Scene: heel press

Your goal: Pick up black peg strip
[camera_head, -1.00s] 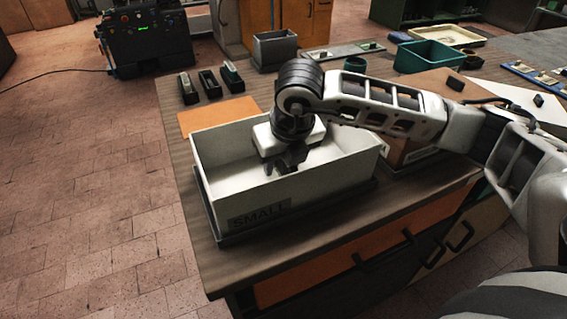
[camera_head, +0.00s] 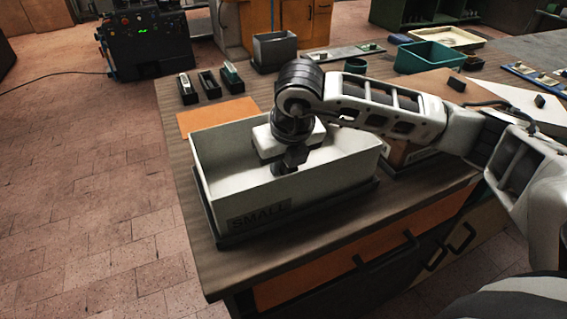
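My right gripper (camera_head: 285,167) points down inside the white bin (camera_head: 240,200) labelled SMALL, near its middle. Its dark fingers look close together, but the wrist and their dark colour hide whether anything is between them. I cannot make out a black peg strip for certain; the bin floor under the gripper is partly hidden. My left gripper is not in view.
Narrow black trays (camera_head: 209,84) and an orange mat (camera_head: 217,117) lie behind the bin. A grey box (camera_head: 275,52), a teal bin (camera_head: 430,57) and a white board (camera_head: 508,98) stand further back. Bare wooden tabletop (camera_head: 330,240) lies in front.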

